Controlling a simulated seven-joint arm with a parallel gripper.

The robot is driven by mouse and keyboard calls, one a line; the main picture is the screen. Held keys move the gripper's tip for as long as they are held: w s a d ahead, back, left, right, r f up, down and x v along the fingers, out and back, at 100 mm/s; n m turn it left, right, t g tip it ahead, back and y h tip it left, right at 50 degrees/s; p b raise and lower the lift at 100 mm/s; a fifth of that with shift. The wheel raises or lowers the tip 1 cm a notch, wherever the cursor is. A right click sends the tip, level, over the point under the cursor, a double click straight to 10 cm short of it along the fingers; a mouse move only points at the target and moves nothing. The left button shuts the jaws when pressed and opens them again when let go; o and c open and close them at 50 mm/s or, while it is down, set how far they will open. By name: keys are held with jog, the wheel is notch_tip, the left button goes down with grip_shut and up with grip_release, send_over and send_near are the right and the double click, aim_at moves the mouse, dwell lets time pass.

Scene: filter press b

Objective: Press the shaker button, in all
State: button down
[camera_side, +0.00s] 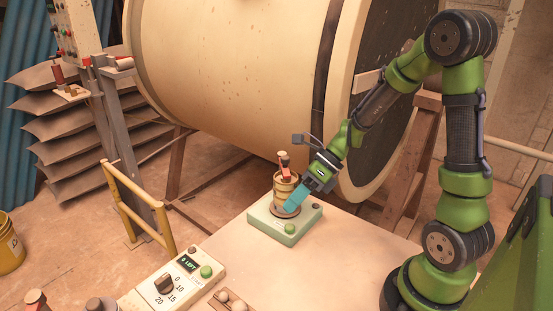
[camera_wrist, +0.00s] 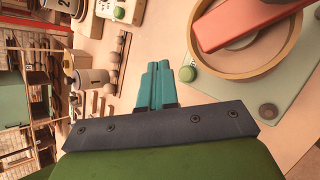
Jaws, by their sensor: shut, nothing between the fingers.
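The shaker is a pale green base (camera_side: 270,226) carrying a round tan sieve pot (camera_side: 285,186) with a red bar over its top. Its green button (camera_side: 289,229) is on the front edge of the base, and it also shows in the wrist view (camera_wrist: 187,74). My gripper (camera_side: 293,207) has teal fingers, shut and empty, pointing down beside the pot, above the base. In the wrist view the fingertips (camera_wrist: 158,66) are just left of the green button. I cannot tell whether they touch it. The red bar (camera_wrist: 240,22) and pot rim (camera_wrist: 288,52) fill the upper right there.
A control box (camera_side: 178,285) with a dial, a display and another green button (camera_side: 206,271) is at the table's front left. Small pieces (camera_side: 232,300) lie beside it. A large drum (camera_side: 230,70) stands behind. The table right of the shaker is clear.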

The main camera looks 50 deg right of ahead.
jog(key=shift+r, duration=1.05)
jog(key=shift+f+n, duration=0.1)
jog(key=shift+n, duration=0.4)
jog(key=s+a+r+n+t+h, duration=0.1)
jog(key=s+r+n+h, duration=0.2)
jog(key=n, duration=1)
jog(key=s+a+r+n+t+h, duration=0.2)
jog(key=s+r+n, duration=0.4)
jog(key=r+n, duration=0.3)
jog(key=shift+r+n+h, duration=0.35)
jog(key=shift+n+h, duration=0.35)
jog(key=shift+n, duration=1.7)
